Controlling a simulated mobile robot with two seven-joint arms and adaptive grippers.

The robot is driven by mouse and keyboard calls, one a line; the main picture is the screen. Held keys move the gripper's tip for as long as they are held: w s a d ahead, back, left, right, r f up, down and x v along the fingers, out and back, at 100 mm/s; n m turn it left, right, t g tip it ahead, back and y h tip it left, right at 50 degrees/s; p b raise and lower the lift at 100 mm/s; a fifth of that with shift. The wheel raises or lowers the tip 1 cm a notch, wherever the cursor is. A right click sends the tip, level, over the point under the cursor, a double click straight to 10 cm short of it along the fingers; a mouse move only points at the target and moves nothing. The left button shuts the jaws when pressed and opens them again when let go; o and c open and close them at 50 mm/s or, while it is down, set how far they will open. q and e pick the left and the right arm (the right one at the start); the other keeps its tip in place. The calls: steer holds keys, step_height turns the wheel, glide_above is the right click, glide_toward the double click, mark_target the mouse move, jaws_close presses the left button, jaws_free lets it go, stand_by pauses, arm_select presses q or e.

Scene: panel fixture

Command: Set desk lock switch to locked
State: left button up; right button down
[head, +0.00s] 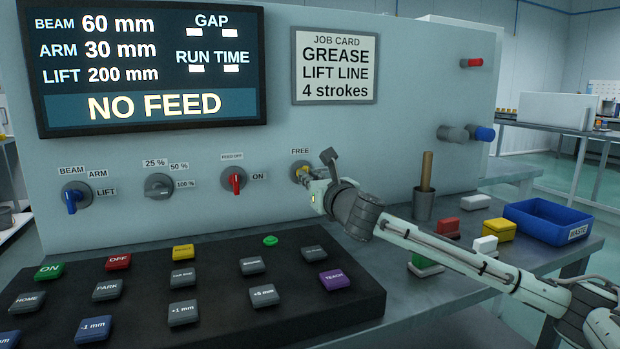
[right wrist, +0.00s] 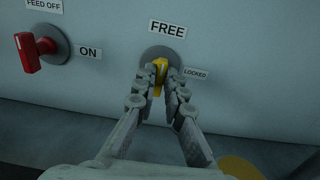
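The desk lock switch is a yellow knob (right wrist: 160,72) on a round grey plate, with a FREE label (right wrist: 167,28) above it and a LOCKED label (right wrist: 195,74) at its right. The knob stands roughly upright, toward FREE, with a slight tilt. In the head view the yellow knob (head: 302,171) is partly covered by my right gripper (head: 307,176). In the right wrist view the fingers of my right gripper (right wrist: 160,83) are on both sides of the knob and appear closed on it. My left gripper is not in view.
A red FEED OFF/ON switch (head: 236,181) is left of the lock switch. A button console (head: 210,285) lies below the panel. A cup with a wooden handle (head: 424,205), small blocks and a blue waste bin (head: 548,221) stand to the right.

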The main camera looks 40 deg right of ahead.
stand_by(0.4)
arm_select(q)
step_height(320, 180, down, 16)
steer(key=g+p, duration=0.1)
steer(key=p, duration=0.6)
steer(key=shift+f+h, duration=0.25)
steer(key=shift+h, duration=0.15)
arm_select(e)
steer(key=shift+d+f+m, duration=0.1)
steer(key=shift+f+m, duration=0.05)
steer(key=shift+m, duration=4.35)
steer(key=shift+d+f+m, duration=0.1)
steer(key=shift+f+m, duration=0.05)
steer(key=shift+m, duration=4.35)
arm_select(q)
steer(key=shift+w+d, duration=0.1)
arm_select(e)
steer(key=c, duration=1.6)
jaws_free()
